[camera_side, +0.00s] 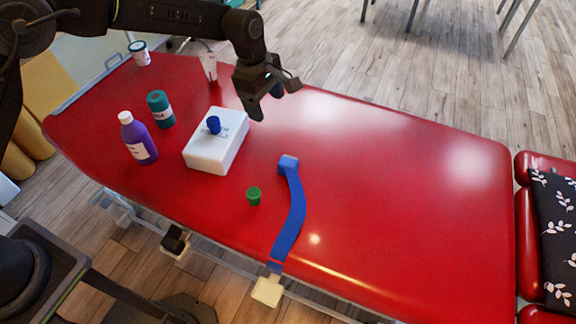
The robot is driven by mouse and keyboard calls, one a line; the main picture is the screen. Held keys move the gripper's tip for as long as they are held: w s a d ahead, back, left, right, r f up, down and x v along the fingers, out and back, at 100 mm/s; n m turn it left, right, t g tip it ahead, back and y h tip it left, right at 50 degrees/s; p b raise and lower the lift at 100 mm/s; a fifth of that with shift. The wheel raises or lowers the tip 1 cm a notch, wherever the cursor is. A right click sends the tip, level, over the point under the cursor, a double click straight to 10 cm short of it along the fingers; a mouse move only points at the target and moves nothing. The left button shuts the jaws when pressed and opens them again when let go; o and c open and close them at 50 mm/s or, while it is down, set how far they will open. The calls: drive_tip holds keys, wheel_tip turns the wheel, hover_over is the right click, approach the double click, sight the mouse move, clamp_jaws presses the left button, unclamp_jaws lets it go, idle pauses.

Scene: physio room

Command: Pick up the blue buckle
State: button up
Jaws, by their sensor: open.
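A blue buckle (288,164) sits at the upper end of a blue strap (293,215) on the red padded table. The strap curves down from it and hangs over the table's near edge. My gripper (274,98) is above the table's far side, up and slightly left of the buckle in the picture. Its fingers are apart with nothing between them, and it is clear of the buckle.
A white box (225,148) with a small blue knob-like piece on top stands left of the buckle. A small green cap-like piece (253,196) stands near the strap. Purple (138,140) and teal (160,110) containers stand further left. The red table (400,190) is clear to the right.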

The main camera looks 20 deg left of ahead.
drive_tip(key=n, duration=0.2)
approach(288, 161)
drive_tip(key=shift+g, duration=0.4)
drive_tip(key=f, duration=0.2)
drive_tip(key=w+f, duration=0.1)
drive_tip(key=f, duration=0.2)
drive_tip(key=shift+d, duration=0.25)
drive_tip(key=shift+s+d+f, duration=0.1)
drive_tip(key=shift+d+f, duration=0.05)
drive_tip(key=shift+f, duration=0.85)
drive_tip(key=shift+s+d+f, duration=0.1)
drive_tip(key=shift+d+f, duration=0.1)
drive_tip(key=shift+f, duration=0.85)
drive_tip(key=shift+d+f, duration=0.15)
drive_tip(key=shift+f, duration=0.85)
drive_tip(key=shift+c, duration=0.4)
drive_tip(key=c, duration=0.9)
drive_tip(key=shift+c, duration=0.3)
drive_tip(key=shift+r, duration=0.2)
